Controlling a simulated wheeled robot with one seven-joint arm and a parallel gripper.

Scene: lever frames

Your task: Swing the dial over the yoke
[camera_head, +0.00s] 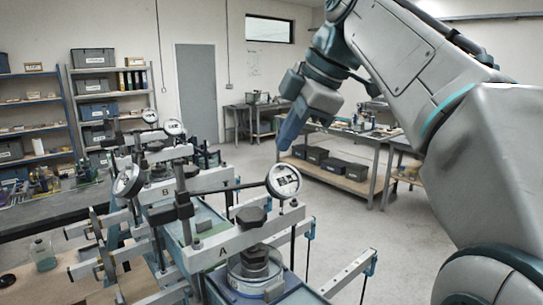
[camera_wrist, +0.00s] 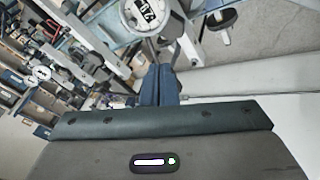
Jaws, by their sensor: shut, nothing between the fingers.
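A round white-faced dial (camera_head: 284,181) sits at the end of a thin dark arm on the nearest frame. In the picture it appears above the right end of a pale crossbar marked A (camera_head: 205,254), which seems to be the yoke. A black knob (camera_head: 250,215) tops the crossbar. The dial also shows at the top of the wrist view (camera_wrist: 146,14). My gripper (camera_head: 284,146) is shut and empty, pointing down, above the dial in the head view and apart from it. Its blue fingers are together in the wrist view (camera_wrist: 160,85).
Frame B (camera_head: 165,212) and other similar frames with dials, such as the one at left (camera_head: 128,180), stand beside and behind. A round vessel (camera_head: 255,275) sits below crossbar A. Long lever bars (camera_head: 345,275) jut out at right. Open floor lies beyond them.

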